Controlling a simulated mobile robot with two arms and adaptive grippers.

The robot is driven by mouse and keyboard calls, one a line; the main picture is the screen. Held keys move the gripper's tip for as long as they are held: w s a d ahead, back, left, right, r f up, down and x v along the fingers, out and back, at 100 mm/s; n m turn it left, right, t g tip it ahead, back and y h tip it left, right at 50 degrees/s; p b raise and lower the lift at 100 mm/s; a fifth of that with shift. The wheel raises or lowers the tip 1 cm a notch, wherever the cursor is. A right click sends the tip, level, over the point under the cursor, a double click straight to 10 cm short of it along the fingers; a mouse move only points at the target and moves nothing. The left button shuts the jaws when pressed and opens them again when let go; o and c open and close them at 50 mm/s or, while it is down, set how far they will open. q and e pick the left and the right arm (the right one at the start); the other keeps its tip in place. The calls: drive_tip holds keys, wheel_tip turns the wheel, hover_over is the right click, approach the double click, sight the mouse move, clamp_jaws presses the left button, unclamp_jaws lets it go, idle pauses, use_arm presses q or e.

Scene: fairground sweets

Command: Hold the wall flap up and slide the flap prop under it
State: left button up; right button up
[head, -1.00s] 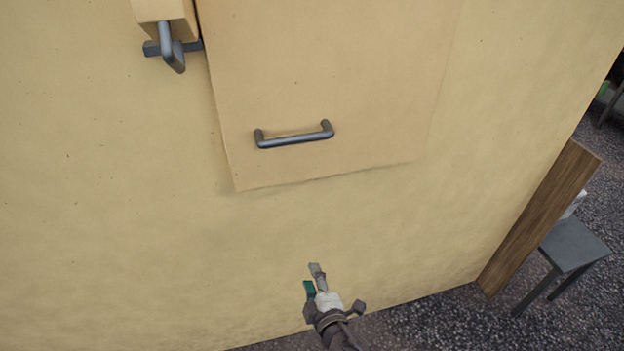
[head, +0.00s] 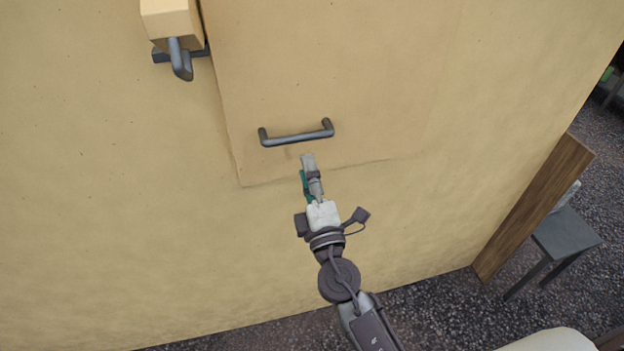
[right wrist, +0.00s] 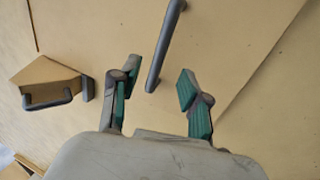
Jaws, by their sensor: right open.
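The wall flap (head: 390,100) is a tan panel hanging down against the tan wall, with a dark grey bar handle (head: 297,138) near its lower edge. My right gripper (head: 307,172) is open and empty, just below that handle and in front of the flap's lower edge. In the right wrist view the handle (right wrist: 166,45) lies ahead, between the directions of the two open fingers (right wrist: 158,85). What looks like the flap prop (head: 170,20), a tan block with a dark handle, sits at a dark bracket left of the flap; it also shows in the right wrist view (right wrist: 50,75). My left gripper is out of view.
A brown wooden board (head: 535,205) stands at the wall's right end, with a grey stool (head: 566,235) beside it. Dark gravel (head: 440,320) covers the ground. The wall face (head: 110,200) left of the flap is clear.

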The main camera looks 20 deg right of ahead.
drive_tip(key=x, duration=0.6)
drive_tip(key=shift+p, duration=0.4)
drive_tip(key=shift+w, duration=0.15)
drive_tip(key=shift+c, duration=0.3)
clamp_jaws()
